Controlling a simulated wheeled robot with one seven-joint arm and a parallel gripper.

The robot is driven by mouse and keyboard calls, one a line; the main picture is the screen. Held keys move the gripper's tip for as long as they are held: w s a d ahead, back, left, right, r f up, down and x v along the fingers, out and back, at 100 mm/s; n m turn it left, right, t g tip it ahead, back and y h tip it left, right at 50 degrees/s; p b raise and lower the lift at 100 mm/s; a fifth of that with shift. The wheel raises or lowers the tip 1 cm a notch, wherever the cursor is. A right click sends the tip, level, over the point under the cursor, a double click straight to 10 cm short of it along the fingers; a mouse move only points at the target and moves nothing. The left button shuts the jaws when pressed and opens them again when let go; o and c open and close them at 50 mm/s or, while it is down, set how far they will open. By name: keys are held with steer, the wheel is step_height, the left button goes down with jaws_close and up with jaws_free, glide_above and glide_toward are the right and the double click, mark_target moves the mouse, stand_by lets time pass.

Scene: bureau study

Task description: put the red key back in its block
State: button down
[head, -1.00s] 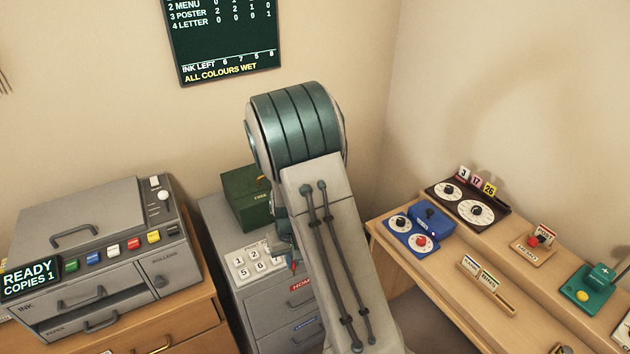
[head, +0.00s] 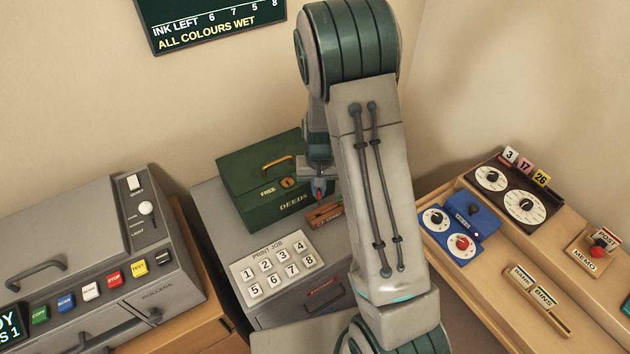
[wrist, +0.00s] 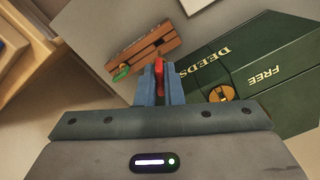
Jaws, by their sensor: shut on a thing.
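My gripper (wrist: 159,90) is shut on the red key (wrist: 159,75), which sticks out between the blue fingertips in the wrist view. In the head view my gripper (head: 318,188) is above the cabinet top, in front of the green box. The wooden block (wrist: 142,46) lies just beyond the fingertips in the wrist view, with slots in its top and a green key (wrist: 122,72) at its left end. The red key is apart from the slots as far as I can see. In the head view the block (head: 327,213) is partly hidden by my arm.
The green DEEDS box (head: 262,180) stands beside the block; it fills the right of the wrist view. The PRINT JOB number pad (head: 277,268) is at the cabinet's front. A copier (head: 90,260) stands left, a desk with dials (head: 490,178) right.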

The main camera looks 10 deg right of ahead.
mark_target(319, 199)
steer(key=m, duration=0.1)
steer(key=m+b, duration=0.1)
steer(key=m, duration=0.1)
steer(key=shift+f+b, duration=0.3)
steer(key=m+b, duration=0.1)
steer(key=m, duration=0.2)
steer(key=shift+w+a+b, duration=0.1)
steer(key=shift+b, duration=0.2)
steer(key=m+b, duration=0.2)
steer(key=m, duration=0.4)
steer(key=shift+w+r+b, duration=0.1)
steer(key=shift+b, duration=0.2)
steer(key=shift+f+b, duration=1.55)
steer(key=shift+f, duration=0.9)
steer(key=shift+h+b, duration=0.4)
steer(key=shift+b, duration=0.15)
steer(key=shift+f+b, duration=0.8)
steer(key=shift+f, duration=0.05)
steer(key=shift+f+b, duration=0.7)
steer(key=shift+f, duration=0.2)
